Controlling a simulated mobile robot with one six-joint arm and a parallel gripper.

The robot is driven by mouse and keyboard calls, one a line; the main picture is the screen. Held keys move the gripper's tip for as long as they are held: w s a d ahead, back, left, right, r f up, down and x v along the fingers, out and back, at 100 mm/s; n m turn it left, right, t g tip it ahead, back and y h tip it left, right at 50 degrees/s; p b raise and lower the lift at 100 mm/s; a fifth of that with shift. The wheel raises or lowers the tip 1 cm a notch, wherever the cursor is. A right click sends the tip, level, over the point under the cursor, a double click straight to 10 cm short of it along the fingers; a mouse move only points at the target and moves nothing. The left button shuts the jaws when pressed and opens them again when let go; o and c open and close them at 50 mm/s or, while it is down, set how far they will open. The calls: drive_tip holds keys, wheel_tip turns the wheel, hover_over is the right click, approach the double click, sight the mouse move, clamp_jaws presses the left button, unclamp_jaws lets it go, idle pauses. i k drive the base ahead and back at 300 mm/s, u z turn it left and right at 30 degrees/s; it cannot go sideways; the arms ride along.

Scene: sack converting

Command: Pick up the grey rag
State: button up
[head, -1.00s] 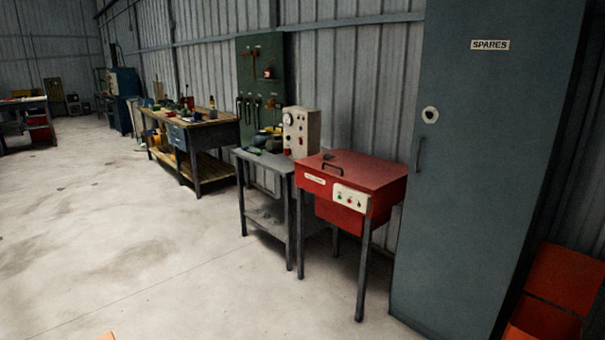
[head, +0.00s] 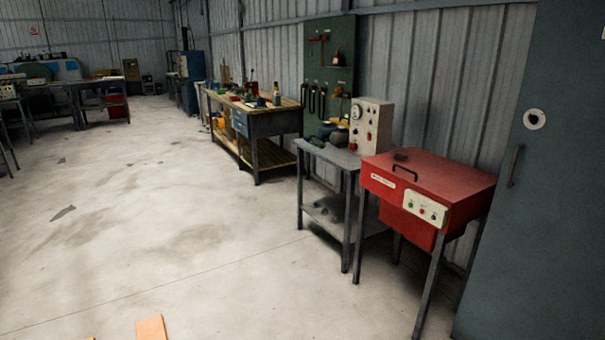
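I cannot pick out the grey rag with certainty. A grey, crumpled-looking heap (head: 337,208) lies on the lower shelf of the small grey table (head: 328,152); it is too small to tell if it is cloth. A flat dark grey patch (head: 63,212) on the floor at left may be a mark or a thin thing.
A wooden workbench (head: 262,117) with tools and a grey cabinet (head: 530,210) stand along the right wall. Other tables (head: 85,85) are far left. The middle floor is clear. A flat orange-tan piece (head: 151,328) shows at the bottom edge.

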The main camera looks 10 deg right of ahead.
sight(398, 156)
drive_tip(key=u, duration=0.35)
drive_tip(key=i, duration=0.75)
drive_tip(key=u, duration=0.3)
drive_tip(key=i, duration=2.25)
drive_tip(key=z, duration=0.7)
drive_tip(key=i, duration=0.9)
drive_tip(key=z, duration=0.3)
